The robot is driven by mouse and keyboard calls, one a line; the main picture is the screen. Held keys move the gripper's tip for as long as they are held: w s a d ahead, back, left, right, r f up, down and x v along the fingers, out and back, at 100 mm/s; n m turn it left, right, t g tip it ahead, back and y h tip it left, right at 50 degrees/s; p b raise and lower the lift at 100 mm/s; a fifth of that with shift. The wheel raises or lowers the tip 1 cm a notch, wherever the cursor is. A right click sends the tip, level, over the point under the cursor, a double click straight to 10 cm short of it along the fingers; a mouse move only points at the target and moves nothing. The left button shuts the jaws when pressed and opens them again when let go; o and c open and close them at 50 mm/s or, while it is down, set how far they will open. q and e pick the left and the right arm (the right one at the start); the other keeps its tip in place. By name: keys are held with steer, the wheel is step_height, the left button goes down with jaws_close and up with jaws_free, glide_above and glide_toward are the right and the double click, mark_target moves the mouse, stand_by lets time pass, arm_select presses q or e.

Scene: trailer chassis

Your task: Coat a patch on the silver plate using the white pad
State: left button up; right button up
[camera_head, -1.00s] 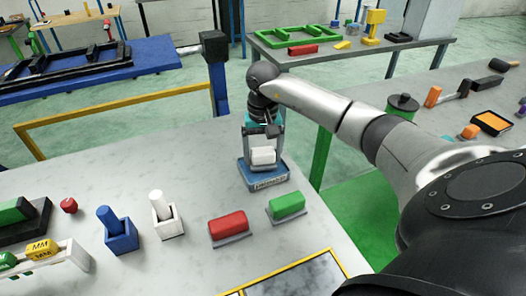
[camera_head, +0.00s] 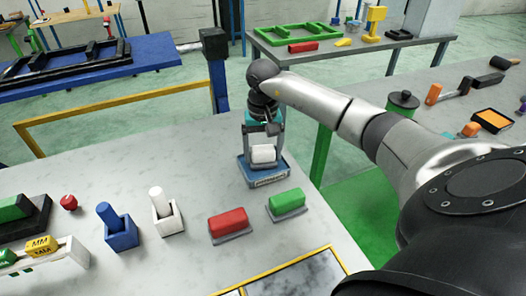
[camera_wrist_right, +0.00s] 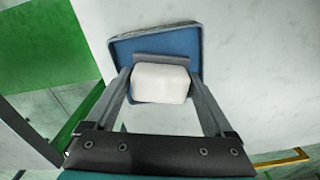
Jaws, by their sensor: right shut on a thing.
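The white pad (camera_head: 263,154), a white block on a grey base, is held between the fingers of my right gripper (camera_head: 263,146). The pad also shows in the right wrist view (camera_wrist_right: 160,83), with a finger on each side. It is over the blue tray (camera_head: 268,182), which also shows in the wrist view (camera_wrist_right: 122,50); I cannot tell whether they touch. The silver plate (camera_head: 300,280) with a yellow border is partly in view at the bottom edge of the head view. My left gripper is not in view.
A red pad (camera_head: 227,221) and a green pad (camera_head: 287,202) lie on grey bases between the tray and the plate. White (camera_head: 167,222) and blue (camera_head: 121,234) holders with upright handles stand to the left.

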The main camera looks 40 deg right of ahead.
mark_target(263, 148)
steer(key=shift+f+b, duration=0.4)
steer(key=shift+f, duration=0.1)
stand_by(1.2)
steer(key=shift+r, duration=0.1)
steer(key=shift+r+p, duration=2.45)
steer(key=shift+r, duration=1.1)
steer(key=shift+f, duration=0.1)
steer(key=s+a+r+n+b, duration=0.1)
steer(key=s+a+n, duration=0.1)
steer(key=a, duration=0.5)
steer(key=s+a+r+n+b, duration=0.1)
steer(key=s+a+r+n, duration=0.1)
steer(key=s+a, duration=0.2)
steer(key=s+a+r+n+b, duration=0.1)
steer(key=s+a+r+n, duration=0.1)
steer(key=a, duration=0.8)
steer(key=shift+s+r, duration=0.15)
steer(key=shift+s, duration=0.6)
